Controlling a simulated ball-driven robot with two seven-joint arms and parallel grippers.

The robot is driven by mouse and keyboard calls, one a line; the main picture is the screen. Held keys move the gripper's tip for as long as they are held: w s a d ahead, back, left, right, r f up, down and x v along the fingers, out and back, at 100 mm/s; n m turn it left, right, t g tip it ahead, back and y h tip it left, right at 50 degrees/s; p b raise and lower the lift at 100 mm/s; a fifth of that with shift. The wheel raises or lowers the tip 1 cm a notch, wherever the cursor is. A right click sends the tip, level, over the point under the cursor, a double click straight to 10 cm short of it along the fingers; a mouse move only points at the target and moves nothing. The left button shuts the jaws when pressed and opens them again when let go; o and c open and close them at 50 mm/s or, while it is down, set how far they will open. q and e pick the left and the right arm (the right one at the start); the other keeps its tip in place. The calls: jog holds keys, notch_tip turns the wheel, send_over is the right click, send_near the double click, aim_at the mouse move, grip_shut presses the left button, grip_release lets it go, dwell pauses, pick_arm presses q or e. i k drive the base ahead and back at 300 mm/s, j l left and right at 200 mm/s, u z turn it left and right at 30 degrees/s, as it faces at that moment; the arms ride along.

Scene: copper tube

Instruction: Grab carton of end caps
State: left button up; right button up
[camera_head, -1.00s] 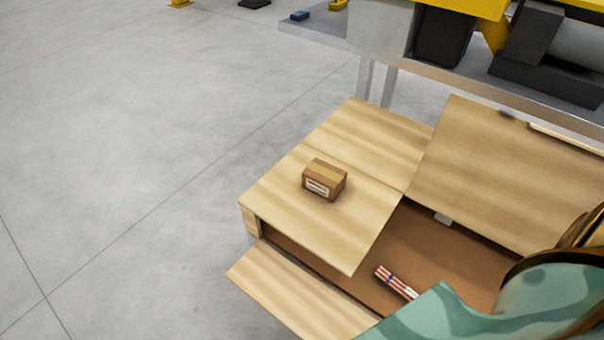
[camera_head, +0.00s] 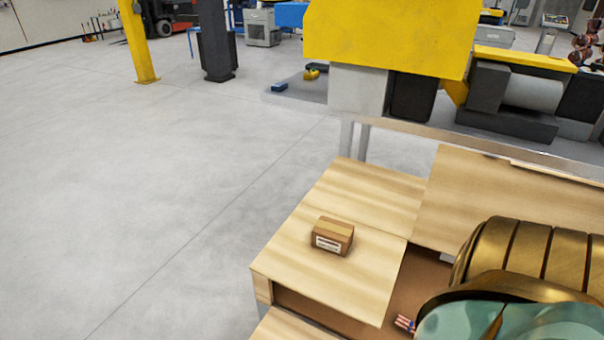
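A small brown cardboard carton (camera_head: 333,236) with a tan tape strip and a white label sits on the wooden top of a box-like crate (camera_head: 372,196). It lies near the middle of the left top panel, with clear wood around it. A green and bronze arm part of mine fills the lower right. Neither of my grippers shows, so I cannot see their state. Nothing touches the carton.
An open compartment in the crate holds a red-and-white striped item (camera_head: 405,323), partly hidden by my arm. A metal bench with a yellow machine (camera_head: 390,35) stands behind the crate. The grey floor (camera_head: 170,190) to the left is clear.

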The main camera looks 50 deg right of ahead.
aim_at(332, 235)
jog(key=i+j+u, duration=0.45)
jog(key=i, duration=0.35)
jog(key=i+z, duration=0.7)
jog(key=z, duration=0.25)
jog(key=i+z, duration=0.1)
jog(key=z, duration=0.3)
jog(key=i+z, duration=0.1)
jog(key=z, duration=0.3)
jog(key=i+z, duration=0.1)
jog(key=z, duration=0.3)
jog(key=j+z, duration=0.1)
jog(key=z, duration=0.3)
jog(key=i+j+z, duration=0.1)
jog(key=z, duration=0.3)
